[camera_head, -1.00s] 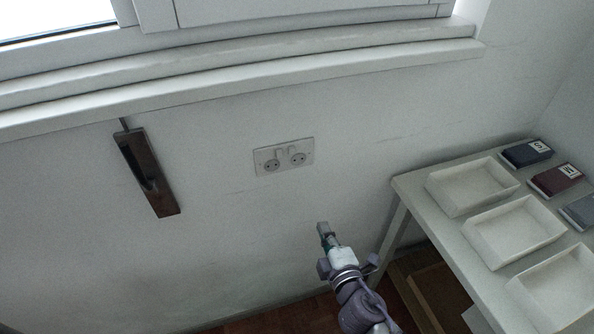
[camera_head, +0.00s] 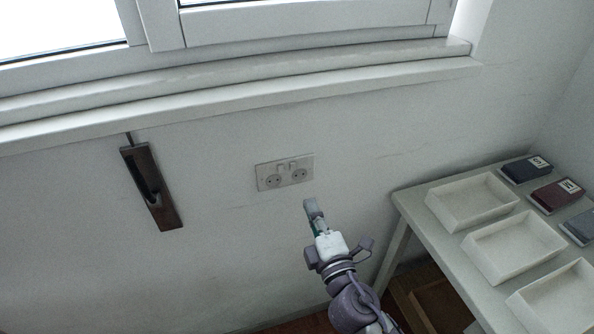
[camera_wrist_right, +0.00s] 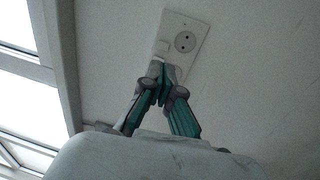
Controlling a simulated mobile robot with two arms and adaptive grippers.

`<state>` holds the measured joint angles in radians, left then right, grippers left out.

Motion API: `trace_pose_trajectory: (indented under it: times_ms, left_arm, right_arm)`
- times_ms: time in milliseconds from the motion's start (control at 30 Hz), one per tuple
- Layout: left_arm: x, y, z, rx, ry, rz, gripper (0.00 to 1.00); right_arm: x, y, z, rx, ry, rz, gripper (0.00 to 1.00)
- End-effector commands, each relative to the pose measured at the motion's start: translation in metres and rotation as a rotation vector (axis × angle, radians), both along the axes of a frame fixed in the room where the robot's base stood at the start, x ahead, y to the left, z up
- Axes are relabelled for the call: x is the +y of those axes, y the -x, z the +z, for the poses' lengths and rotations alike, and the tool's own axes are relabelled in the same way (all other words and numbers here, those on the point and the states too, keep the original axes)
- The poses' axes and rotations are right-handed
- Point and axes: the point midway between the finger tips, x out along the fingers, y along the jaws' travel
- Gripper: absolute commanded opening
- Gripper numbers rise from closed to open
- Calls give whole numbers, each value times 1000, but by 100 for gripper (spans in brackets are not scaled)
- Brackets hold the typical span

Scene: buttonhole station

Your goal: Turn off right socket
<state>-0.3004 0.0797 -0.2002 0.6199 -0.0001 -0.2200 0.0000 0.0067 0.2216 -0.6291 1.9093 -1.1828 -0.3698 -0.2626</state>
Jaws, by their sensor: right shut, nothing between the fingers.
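A white double socket plate (camera_head: 285,172) is on the wall below the window sill. It has two round outlets, with small rocker switches along its upper edge between them. The right outlet (camera_head: 299,174) shows in the head view. My right gripper (camera_head: 310,204) is shut and empty, just below the plate's right end in the head view. In the right wrist view the shut fingertips (camera_wrist_right: 157,68) overlap the lower part of the plate (camera_wrist_right: 195,24) and hide part of it. Whether they touch it I cannot tell. My left gripper is not in view.
A white table (camera_head: 436,240) on the right holds several open trays (camera_head: 513,247) and dark boxes (camera_head: 526,169). A dark brown holder (camera_head: 151,188) hangs on the wall at the left. The wall around the socket is bare.

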Motion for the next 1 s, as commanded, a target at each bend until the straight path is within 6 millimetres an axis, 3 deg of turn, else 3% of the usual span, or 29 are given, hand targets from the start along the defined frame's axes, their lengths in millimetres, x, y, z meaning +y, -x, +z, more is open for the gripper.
trace_pose_trajectory:
  times_ms: [200,500,1000]
  left_arm:
    - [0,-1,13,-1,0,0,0]
    - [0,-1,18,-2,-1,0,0]
    - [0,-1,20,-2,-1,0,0]
  right_arm:
    - [15,-47,9,-2,0,-1,0]
    - [29,-89,13,-1,0,0,0]
    - [32,-97,13,1,0,0,0]
